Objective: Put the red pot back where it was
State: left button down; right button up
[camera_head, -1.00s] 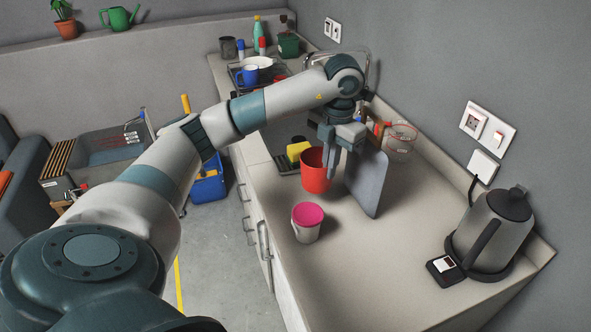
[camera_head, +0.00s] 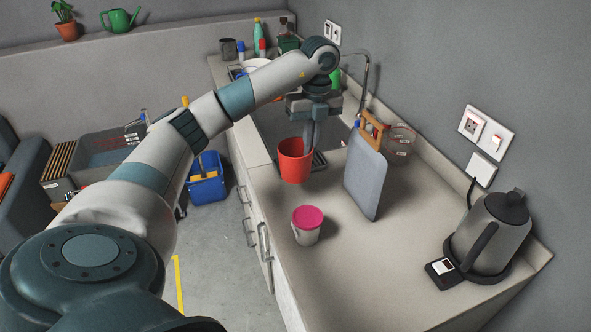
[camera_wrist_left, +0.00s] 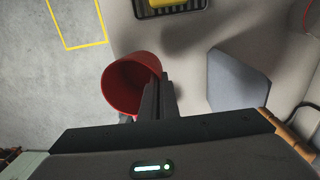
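The red pot (camera_head: 294,163) is an empty, open-topped pot. It hangs from my left gripper (camera_head: 309,145), near the counter's left edge by the sink. In the left wrist view, the red pot (camera_wrist_left: 124,86) has its wall between the fingers of my left gripper (camera_wrist_left: 155,92), which are shut on its rim. The pot looks roughly upright and appears to be above the counter; the exact gap cannot be told. My right gripper is not in view.
A white cup with a pink top (camera_head: 307,225) stands nearer on the counter (camera_head: 370,262). A grey board (camera_head: 366,177) stands upright to the pot's right. A kettle (camera_head: 490,235) stands at the right. A yellow sponge (camera_wrist_left: 168,3) lies on a dark rack. Counter around the cup is clear.

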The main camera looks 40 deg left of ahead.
aim_at(309, 167)
pick_arm(q)
jog(key=shift+f+p, duration=0.3)
jog(key=shift+f, duration=0.25)
notch_tip(309, 167, down, 5)
jog(key=shift+r+p, duration=0.2)
jog(key=shift+p, duration=0.7)
jog(key=shift+f, duration=0.3)
jog(key=shift+f, duration=0.3)
notch_tip(309, 167, down, 3)
jog(key=shift+r+p, duration=0.15)
jog(key=shift+p, duration=0.65)
jog(key=shift+f, duration=0.2)
